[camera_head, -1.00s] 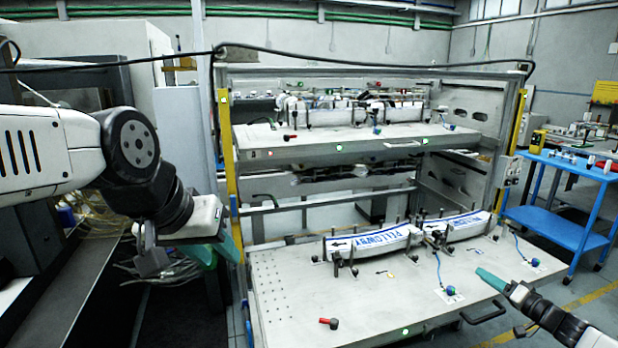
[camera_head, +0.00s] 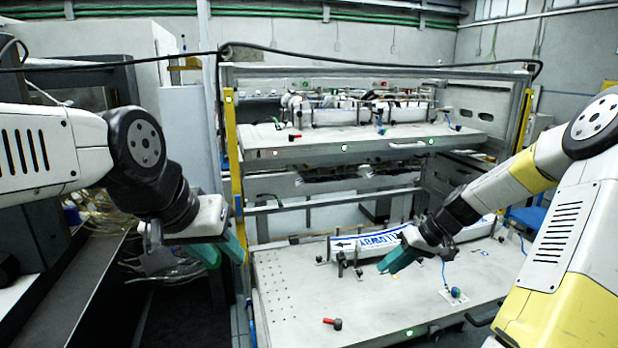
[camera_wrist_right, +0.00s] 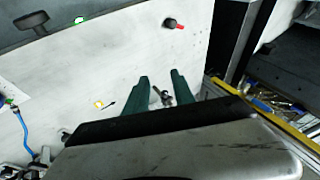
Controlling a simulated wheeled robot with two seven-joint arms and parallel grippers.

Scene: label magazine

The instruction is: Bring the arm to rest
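My left gripper (camera_head: 222,250) hangs at the left of the rack, beside its yellow post, with its two green fingers apart and nothing between them. My right gripper (camera_head: 388,265) is over the lower shelf, in front of the label stacks. In the right wrist view its green fingers (camera_wrist_right: 161,82) are apart, with no object held between them. A white label stack with blue print (camera_head: 365,245) lies in the holder on the lower shelf. A second stack (camera_head: 475,230) lies to its right, partly hidden behind my right gripper and arm.
The lower shelf (camera_head: 300,295) carries a red-and-black knob (camera_head: 333,323), a blue knob (camera_head: 456,292) and upright holder pins. The upper shelf (camera_head: 330,148) holds more stacks above. The yellow rack post (camera_head: 232,150) stands close to my left gripper. The front of the lower shelf is mostly clear.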

